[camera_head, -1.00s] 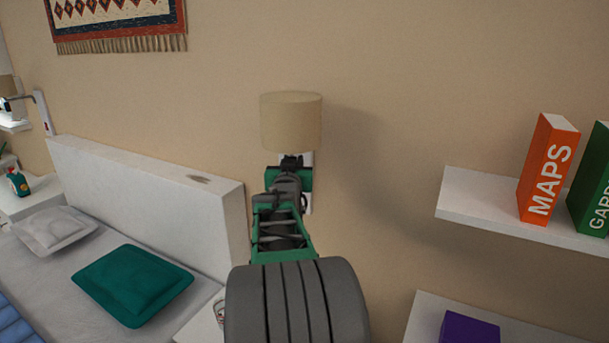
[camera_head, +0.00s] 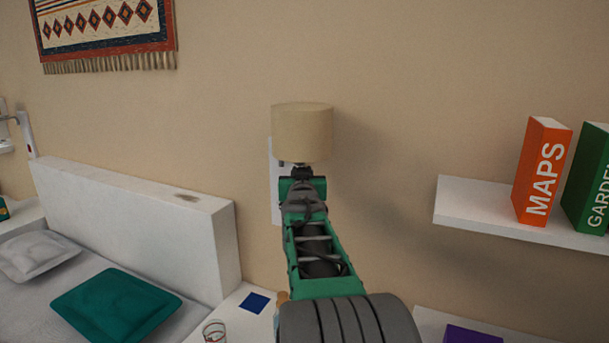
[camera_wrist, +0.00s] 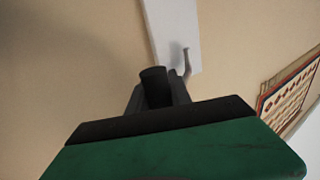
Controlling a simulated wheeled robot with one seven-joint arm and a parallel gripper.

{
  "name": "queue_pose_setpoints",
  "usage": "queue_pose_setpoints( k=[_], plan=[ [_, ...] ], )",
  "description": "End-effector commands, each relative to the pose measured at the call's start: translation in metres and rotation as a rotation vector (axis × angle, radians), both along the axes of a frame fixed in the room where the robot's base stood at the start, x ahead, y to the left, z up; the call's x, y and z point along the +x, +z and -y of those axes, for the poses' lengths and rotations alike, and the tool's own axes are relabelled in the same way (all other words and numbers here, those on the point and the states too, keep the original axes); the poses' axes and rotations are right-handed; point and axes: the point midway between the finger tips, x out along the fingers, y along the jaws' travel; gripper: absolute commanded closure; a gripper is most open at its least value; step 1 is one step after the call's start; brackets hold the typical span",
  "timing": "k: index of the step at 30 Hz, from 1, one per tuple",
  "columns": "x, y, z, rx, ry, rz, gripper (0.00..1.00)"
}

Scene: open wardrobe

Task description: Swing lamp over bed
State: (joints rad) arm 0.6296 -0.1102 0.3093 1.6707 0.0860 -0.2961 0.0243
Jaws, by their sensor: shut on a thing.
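The wall lamp has a beige drum shade (camera_head: 302,132), upright in front of the beige wall, right of the bed's headboard. Its white wall plate (camera_head: 275,190) shows behind and left of my arm. My gripper (camera_head: 302,174) is just below the shade and shut on the lamp's dark stem. In the wrist view the stem's dark round end (camera_wrist: 154,80) sits between the fingers of my gripper (camera_wrist: 157,97), with the white plate (camera_wrist: 175,30) beyond. The bed (camera_head: 40,315) lies left, clear of the shade. My arm hides the lower part of the lamp.
The white headboard (camera_head: 140,220) stands left of my arm. A bedside table with a glass (camera_head: 214,331) and a blue square (camera_head: 254,303) is low beside it. A shelf (camera_head: 480,210) with an orange MAPS book (camera_head: 541,172) juts out at right. Wall space lies between.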

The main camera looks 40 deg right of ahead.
Motion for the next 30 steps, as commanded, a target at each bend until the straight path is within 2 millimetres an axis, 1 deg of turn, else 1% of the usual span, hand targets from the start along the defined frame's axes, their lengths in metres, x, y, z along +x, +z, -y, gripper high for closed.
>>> queue_pose_setpoints(
  k=[26,27,30],
  plan=[
    [0.0002,0.0035,0.0003,-0.003,0.002,0.007,1.00],
    [0.0002,0.0035,0.0003,-0.003,0.002,0.007,0.74],
    [-0.0002,0.0029,0.0007,-0.002,0.001,0.005,0.65]
  ],
)
